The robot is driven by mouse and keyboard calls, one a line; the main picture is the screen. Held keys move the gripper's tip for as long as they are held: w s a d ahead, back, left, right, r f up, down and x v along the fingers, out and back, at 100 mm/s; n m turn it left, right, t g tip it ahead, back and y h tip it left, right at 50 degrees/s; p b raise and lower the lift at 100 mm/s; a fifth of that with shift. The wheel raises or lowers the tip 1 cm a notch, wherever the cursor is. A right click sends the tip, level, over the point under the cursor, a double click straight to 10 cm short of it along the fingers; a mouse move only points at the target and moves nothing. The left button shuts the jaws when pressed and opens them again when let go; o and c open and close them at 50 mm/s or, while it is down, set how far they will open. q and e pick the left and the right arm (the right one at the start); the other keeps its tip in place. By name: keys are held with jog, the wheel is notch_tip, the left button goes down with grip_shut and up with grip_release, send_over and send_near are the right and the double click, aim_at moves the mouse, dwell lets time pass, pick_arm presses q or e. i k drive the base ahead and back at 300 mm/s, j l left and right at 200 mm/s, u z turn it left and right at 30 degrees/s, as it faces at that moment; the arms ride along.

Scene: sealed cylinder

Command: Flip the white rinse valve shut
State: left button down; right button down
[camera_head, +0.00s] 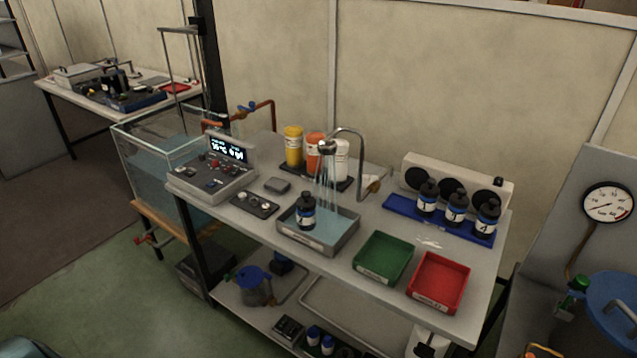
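A curved metal rinse tap (361,160) stands at the back of the bench, and water runs from its head. The water falls into a grey tray (345,240) where a black bottle labelled 1 (306,211) stands upright. A small brass-coloured fitting (373,187) sits by the tap's foot. I cannot clearly make out a white valve handle or its position. Neither of my grippers is in view.
A control box (215,177) stands left of the tray. Green (383,258) and red (438,283) bins stand to its right. A blue rack (400,208) holds black bottles. Yellow, orange and white containers stand behind the tray. A glass tank (150,165) adjoins the bench.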

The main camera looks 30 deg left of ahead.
aim_at(368, 180)
jog(key=u, duration=0.9)
jog(key=i+l, duration=0.1)
jog(key=i, duration=0.45)
